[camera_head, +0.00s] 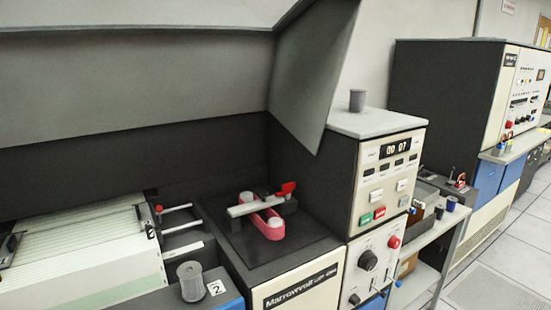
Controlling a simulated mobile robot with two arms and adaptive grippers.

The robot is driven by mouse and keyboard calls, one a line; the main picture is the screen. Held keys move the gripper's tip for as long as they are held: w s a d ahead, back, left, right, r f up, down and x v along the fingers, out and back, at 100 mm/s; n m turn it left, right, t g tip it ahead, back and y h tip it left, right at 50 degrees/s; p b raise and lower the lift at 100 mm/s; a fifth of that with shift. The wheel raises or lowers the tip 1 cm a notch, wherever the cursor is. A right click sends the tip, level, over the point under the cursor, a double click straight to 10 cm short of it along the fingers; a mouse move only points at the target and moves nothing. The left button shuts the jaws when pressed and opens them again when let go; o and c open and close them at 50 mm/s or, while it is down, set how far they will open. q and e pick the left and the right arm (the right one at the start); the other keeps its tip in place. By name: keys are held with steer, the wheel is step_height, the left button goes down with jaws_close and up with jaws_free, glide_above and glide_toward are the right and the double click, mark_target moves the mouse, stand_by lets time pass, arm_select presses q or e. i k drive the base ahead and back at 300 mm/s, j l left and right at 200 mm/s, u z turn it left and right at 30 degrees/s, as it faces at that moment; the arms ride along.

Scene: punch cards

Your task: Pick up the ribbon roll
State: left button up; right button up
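A similar grey cylinder (357,100) stands upright on the white top of the middle cabinet. I cannot tell for certain which of them is the ribbon roll. A pink band (270,229) loops around pale spools under a light bar on the black-topped machine. Neither of my grippers is in view.
A control cabinet (388,180) with a display reading 00 07 stands right of the black-topped machine (236,252). A slatted white unit (85,245) is at left. A grey hood (150,75) overhangs the back. The tiled floor at right is clear.

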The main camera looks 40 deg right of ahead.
mark_target(357, 96)
steer(key=z, duration=1.85)
steer(key=i+l+u, duration=0.1)
steer(key=u, duration=1.05)
steer(key=l+u, duration=0.35)
steer(key=l, duration=0.25)
steer(key=l+u, duration=0.35)
steer(key=l, duration=0.25)
steer(key=l+u, duration=0.35)
steer(key=l, duration=0.3)
steer(key=k+l+u, duration=0.15)
steer(key=l+u, duration=0.2)
steer(key=l, duration=0.2)
